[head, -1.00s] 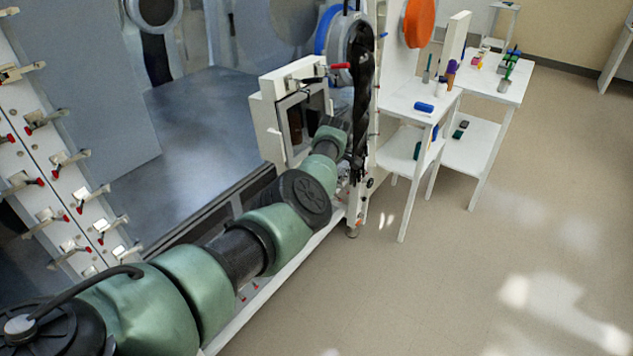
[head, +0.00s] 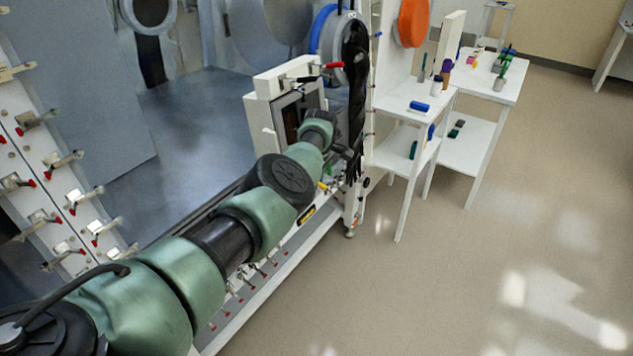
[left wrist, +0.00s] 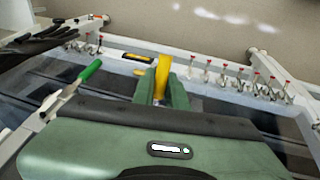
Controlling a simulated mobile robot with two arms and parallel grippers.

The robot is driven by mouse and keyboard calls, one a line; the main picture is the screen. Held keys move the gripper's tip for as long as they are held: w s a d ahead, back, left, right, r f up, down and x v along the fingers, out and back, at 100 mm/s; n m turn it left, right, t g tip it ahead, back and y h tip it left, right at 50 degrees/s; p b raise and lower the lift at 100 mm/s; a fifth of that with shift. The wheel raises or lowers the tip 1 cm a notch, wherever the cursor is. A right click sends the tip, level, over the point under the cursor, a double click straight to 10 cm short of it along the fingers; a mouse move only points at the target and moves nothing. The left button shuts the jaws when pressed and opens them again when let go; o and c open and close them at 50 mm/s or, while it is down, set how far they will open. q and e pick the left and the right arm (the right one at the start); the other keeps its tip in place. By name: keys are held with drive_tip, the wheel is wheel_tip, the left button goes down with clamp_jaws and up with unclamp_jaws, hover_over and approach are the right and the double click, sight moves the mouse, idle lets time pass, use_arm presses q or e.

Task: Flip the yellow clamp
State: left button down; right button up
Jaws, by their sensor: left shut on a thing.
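The yellow clamp (left wrist: 163,76) shows in the left wrist view as an upright yellow handle between my green fingers. My left gripper (left wrist: 162,88) is shut on it. In the head view a small yellow piece (head: 323,186) shows just below my left wrist, and my arm hides the fingertips. The clamp's base is hidden by the fingers in the wrist view. My right gripper is in neither view.
A green-handled clamp (left wrist: 89,71) is left of my fingers. Several red-tipped clamps (left wrist: 222,74) line the rail to the right. A black glove (head: 355,95) hangs beside the small white-framed door (head: 262,118). White shelves (head: 410,110) stand to the right, with open floor in front.

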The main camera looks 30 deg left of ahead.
use_arm(q)
drive_tip(key=shift+w+a+r, duration=0.2)
drive_tip(key=shift+a+r, duration=0.35)
drive_tip(key=c, duration=1.4)
unclamp_jaws()
drive_tip(key=shift+s, duration=0.1)
drive_tip(key=shift+c, duration=0.2)
drive_tip(key=shift+f, duration=0.3)
drive_tip(key=shift+d+r, duration=0.25)
drive_tip(key=shift+r, duration=0.1)
drive_tip(key=shift+p+v, duration=1.05)
drive_tip(key=shift+p, duration=0.05)
drive_tip(key=shift+a+v, duration=0.2)
drive_tip(key=shift+v, duration=2.3)
drive_tip(key=shift+s, duration=0.2)
